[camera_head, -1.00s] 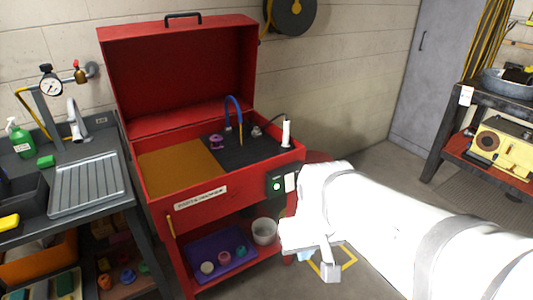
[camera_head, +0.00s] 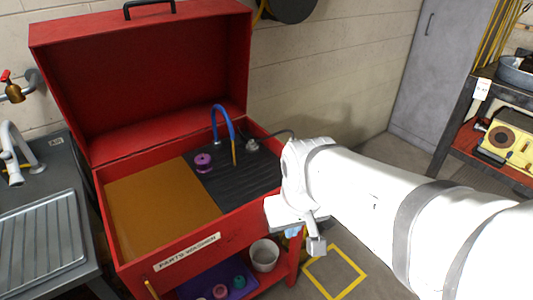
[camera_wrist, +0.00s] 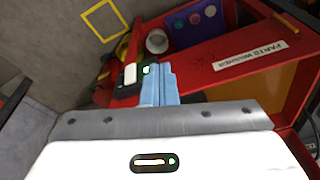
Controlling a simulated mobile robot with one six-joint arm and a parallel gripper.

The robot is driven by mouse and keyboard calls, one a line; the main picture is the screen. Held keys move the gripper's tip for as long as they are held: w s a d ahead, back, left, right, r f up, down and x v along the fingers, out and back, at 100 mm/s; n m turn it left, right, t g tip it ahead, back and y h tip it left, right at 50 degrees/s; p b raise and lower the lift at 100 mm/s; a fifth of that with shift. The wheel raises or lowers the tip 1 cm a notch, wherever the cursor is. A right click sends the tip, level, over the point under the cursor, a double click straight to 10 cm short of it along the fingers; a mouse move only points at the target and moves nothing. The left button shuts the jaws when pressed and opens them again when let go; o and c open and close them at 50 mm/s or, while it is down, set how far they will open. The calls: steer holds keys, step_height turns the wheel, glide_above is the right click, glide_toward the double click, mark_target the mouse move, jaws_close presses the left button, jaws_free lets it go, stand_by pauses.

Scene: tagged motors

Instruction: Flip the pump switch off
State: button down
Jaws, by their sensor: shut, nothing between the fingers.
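The pump switch box is on the front right of the red parts washer (camera_head: 140,268). In the wrist view the box shows a white switch plate (camera_wrist: 130,74) and a small lit green light (camera_wrist: 146,70). In the head view my arm hides the box. My gripper (camera_wrist: 160,80) has its light blue fingers shut together and empty. In the wrist view the fingertips appear just right of the white plate and overlap the box near the green light. I cannot tell whether they touch it. The fingertips (camera_head: 293,232) barely show in the head view, low at the washer's right front.
The washer's lid is open, showing a blue hose (camera_head: 222,112) and a purple part (camera_head: 203,163). A white bucket (camera_head: 264,256) stands on its lower shelf. A sink bench (camera_head: 88,283) is at left, a rack (camera_head: 462,105) at right.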

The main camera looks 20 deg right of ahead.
steer(key=shift+w+a, duration=0.1)
steer(key=shift+w, duration=0.15)
steer(key=shift+r, duration=0.1)
steer(key=w+d+f+m+b, duration=0.2)
steer(key=w+d+f+m, duration=0.3)
steer(key=m, duration=0.5)
steer(key=w+d+f+m+g+b, duration=0.1)
steer(key=w+d+f+m, duration=0.4)
steer(key=m, duration=0.6)
steer(key=w+d+f+m+b, duration=0.3)
steer(key=w+d+f+m, duration=0.2)
steer(key=m, duration=0.6)
steer(key=shift+w+f+g, duration=0.3)
steer(key=shift+w+f, duration=0.15)
steer(key=shift+f, duration=0.4)
